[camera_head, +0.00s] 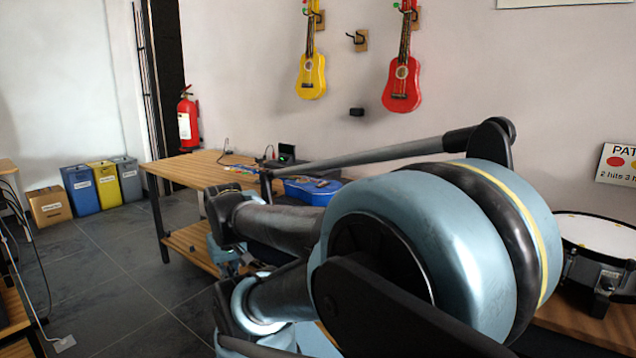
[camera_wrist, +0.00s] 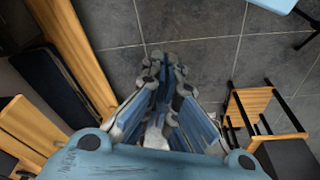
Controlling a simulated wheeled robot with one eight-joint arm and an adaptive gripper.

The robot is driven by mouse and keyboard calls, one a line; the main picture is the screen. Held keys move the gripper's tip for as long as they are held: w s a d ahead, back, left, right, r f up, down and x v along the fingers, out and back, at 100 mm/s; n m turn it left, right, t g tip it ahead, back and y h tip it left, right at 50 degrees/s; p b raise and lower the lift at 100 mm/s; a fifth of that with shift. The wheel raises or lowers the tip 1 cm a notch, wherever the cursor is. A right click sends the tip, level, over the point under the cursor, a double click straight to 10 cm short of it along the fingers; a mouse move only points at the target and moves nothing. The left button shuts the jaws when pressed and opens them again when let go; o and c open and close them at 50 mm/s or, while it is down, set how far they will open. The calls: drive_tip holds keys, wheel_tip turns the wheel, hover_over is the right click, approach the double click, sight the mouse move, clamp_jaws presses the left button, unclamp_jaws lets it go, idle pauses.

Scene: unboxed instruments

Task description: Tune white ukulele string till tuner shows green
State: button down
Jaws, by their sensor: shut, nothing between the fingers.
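No white ukulele shows in either view. A blue ukulele (camera_head: 311,188) lies on the wooden workbench, partly hidden behind my arm. A small dark device with a green-lit face (camera_head: 286,150), perhaps the tuner, stands at the back of the bench; its reading is too small to make out. A yellow ukulele (camera_head: 312,76) and a red ukulele (camera_head: 401,85) hang on the wall. In the wrist view my gripper (camera_wrist: 165,72) is shut and empty, above the grey tiled floor and apart from any instrument. My arm fills much of the head view.
The workbench (camera_head: 190,168) has cables and small items near its back. A drum (camera_head: 597,245) stands at the right. Coloured bins (camera_head: 103,184) line the left wall. The wrist view shows a wooden edge (camera_wrist: 75,50) at left and a wooden seat (camera_wrist: 252,103) at right, with open floor between.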

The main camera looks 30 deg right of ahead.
drive_tip(key=w+d+r+m+t+y, duration=0.1)
drive_tip(key=w+d+r+m+t, duration=0.15)
drive_tip(key=w+d+r, duration=0.6)
drive_tip(key=w+d+r+m+t+y, duration=0.1)
drive_tip(key=w+d+r+m, duration=0.2)
drive_tip(key=w+d+r, duration=0.6)
drive_tip(key=w+d+r+m+t, duration=0.1)
drive_tip(key=w+d, duration=0.3)
drive_tip(key=d, duration=0.5)
drive_tip(key=w+d+r+m+t+h, duration=0.1)
drive_tip(key=w+d+r, duration=0.3)
drive_tip(key=d, duration=0.6)
drive_tip(key=w+d+r+m+t+h, duration=0.1)
drive_tip(key=w+d+r+m, duration=0.1)
drive_tip(key=d, duration=0.8)
drive_tip(key=w+r, duration=0.1)
drive_tip(key=w, duration=0.1)
drive_tip(key=shift+w, duration=0.4)
drive_tip(key=shift+f+t, duration=0.1)
drive_tip(key=shift+t, duration=0.15)
drive_tip(key=shift+f, duration=4.35)
drive_tip(key=shift+f, duration=0.1)
drive_tip(key=shift+s+f, duration=0.1)
drive_tip(key=shift+f, duration=0.2)
